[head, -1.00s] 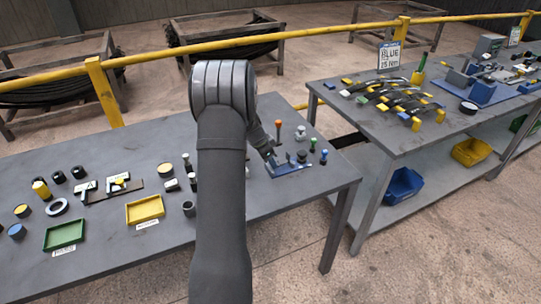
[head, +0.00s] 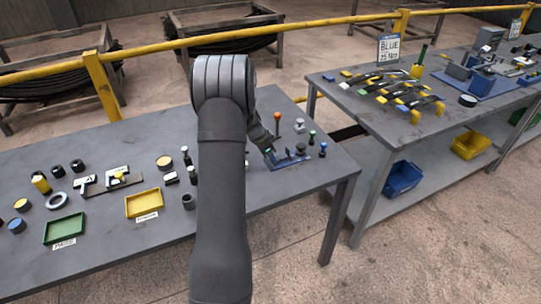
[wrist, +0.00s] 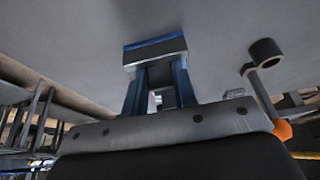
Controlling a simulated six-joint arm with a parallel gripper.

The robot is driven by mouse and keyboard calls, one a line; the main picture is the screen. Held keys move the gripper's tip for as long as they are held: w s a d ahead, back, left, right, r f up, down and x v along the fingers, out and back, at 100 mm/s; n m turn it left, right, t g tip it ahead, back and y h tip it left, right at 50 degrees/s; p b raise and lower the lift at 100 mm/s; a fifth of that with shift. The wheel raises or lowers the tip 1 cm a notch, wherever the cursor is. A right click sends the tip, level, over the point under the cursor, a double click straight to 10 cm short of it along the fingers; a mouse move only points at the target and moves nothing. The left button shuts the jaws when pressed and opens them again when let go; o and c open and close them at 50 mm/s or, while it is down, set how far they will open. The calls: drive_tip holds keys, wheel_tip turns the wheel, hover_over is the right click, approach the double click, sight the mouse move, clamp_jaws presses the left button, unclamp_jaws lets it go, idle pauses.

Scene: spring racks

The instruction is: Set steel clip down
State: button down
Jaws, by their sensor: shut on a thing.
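My gripper (head: 268,151) reaches down at the right part of the near table, at the left end of a small blue plate (head: 292,163) with upright pegs. In the wrist view, my gripper (wrist: 157,80) has two dark blue fingers close together. They are shut on a grey metal piece, the steel clip (wrist: 155,53), which shows as a pale block at the fingertips. A blue strip lies along its far edge. In the head view the clip is too small and too hidden to make out. I cannot tell whether it touches the plate.
An orange-topped peg (head: 277,117) and several dark knobs stand close around the plate. A yellow tray (head: 144,204) and a green tray (head: 64,229) lie at the left.

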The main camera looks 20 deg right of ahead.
drive_tip(key=shift+s+a+f, duration=0.15)
drive_tip(key=shift+a+f, duration=0.3)
drive_tip(key=shift+f, duration=0.05)
drive_tip(key=c, duration=1.1)
unclamp_jaws()
drive_tip(key=v, duration=1.2)
drive_tip(key=d+v, duration=0.1)
drive_tip(key=v, duration=0.5)
drive_tip(key=shift+w+r, duration=0.2)
drive_tip(key=shift+r, duration=0.05)
drive_tip(key=x, duration=1.5)
drive_tip(key=shift+a+f, duration=0.1)
drive_tip(key=shift+f, duration=0.1)
drive_tip(key=shift+s, duration=0.1)
